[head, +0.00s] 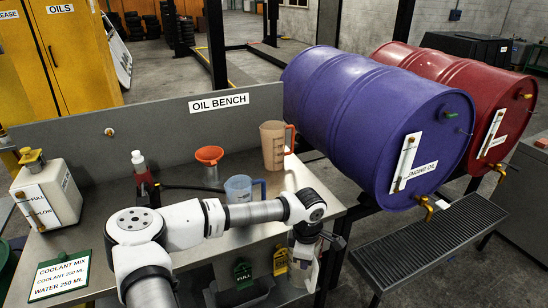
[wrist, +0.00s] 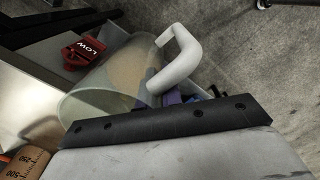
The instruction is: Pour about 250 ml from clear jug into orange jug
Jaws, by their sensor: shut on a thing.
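The clear jug (wrist: 105,85), see-through with a white handle (wrist: 178,55), is in front of my gripper (wrist: 185,97) in the wrist view. My gripper is shut on it; the black edge of my wrist hides most of the grip. In the head view my gripper (head: 305,240) hangs by the bench's front right edge, with the pale clear jug (head: 301,274) below it, partly hidden. The jug's liquid level cannot be told. The orange jug (head: 272,146) stands upright at the back right of the bench; its marked side (wrist: 25,165) shows at the wrist view's lower left.
A blue jug (head: 238,188) and a grey can with an orange funnel (head: 209,155) stand on the bench (head: 105,235). Purple (head: 365,120) and red (head: 490,95) drums lie right, above a black grate (head: 430,240).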

